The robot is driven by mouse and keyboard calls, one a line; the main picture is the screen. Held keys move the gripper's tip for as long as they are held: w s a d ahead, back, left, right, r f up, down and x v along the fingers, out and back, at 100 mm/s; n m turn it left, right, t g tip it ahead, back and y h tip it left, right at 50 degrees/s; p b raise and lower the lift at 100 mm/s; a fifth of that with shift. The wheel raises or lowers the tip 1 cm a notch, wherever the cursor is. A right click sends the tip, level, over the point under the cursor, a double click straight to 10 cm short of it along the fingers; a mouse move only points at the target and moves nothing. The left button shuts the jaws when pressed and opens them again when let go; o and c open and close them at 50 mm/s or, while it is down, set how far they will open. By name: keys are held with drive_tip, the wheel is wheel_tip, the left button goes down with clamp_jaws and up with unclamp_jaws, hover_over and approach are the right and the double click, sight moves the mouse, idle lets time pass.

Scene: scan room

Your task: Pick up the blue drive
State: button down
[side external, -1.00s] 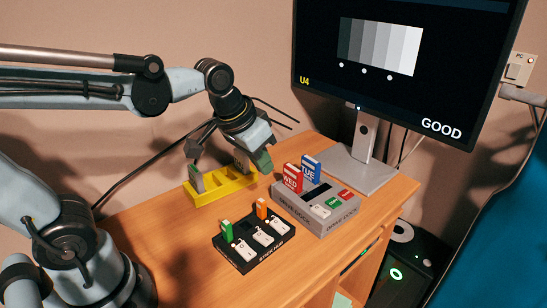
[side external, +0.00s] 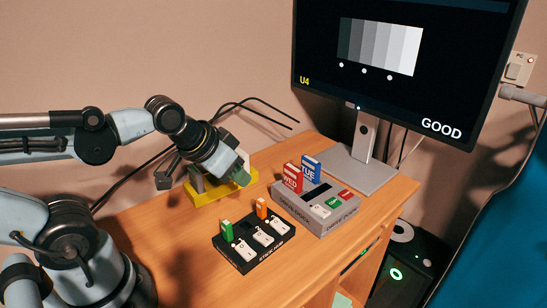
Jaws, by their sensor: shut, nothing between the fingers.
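The blue drive (side external: 311,168), marked TUE, stands upright in the back of the grey drive dock (side external: 313,220), just behind the red drive (side external: 292,179), marked WED. My gripper (side external: 204,180) is to the left of both drives, low over the yellow rack (side external: 212,196), and is shut with nothing held. It is well apart from the blue drive. My wrist and gripper hide much of the rack's back and middle.
A black hub (side external: 252,245) with white switches, a green stick (side external: 227,230) and an orange stick (side external: 262,208) sits in front of the dock. A monitor (side external: 400,70) on a grey stand (side external: 362,172) rises behind. The desk's front left (side external: 175,235) is clear.

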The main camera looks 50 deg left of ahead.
drive_tip(key=c, duration=1.8)
unclamp_jaws()
drive_tip(key=shift+c, duration=0.2)
drive_tip(key=o, duration=1.7)
drive_tip(key=shift+w, duration=0.1)
drive_tip(key=w+r+g, duration=0.3)
drive_tip(key=w+r, duration=0.3)
drive_tip(key=w, duration=0.3)
drive_tip(key=g+h, duration=0.2)
drive_tip(key=g, duration=0.1)
hover_over(310, 159)
drive_tip(key=shift+m, duration=0.4)
drive_tip(key=f, duration=0.4)
drive_tip(key=s+f, duration=0.1)
drive_tip(key=f, duration=0.1)
drive_tip(key=shift+a+f, duration=0.35)
drive_tip(key=shift+f, duration=0.05)
drive_tip(key=shift+w+a+x, duration=0.1)
drive_tip(key=shift+w+x, duration=0.05)
drive_tip(key=shift+x, duration=1.15)
drive_tip(key=shift+w+a+x, duration=0.1)
drive_tip(key=shift+x, duration=1.25)
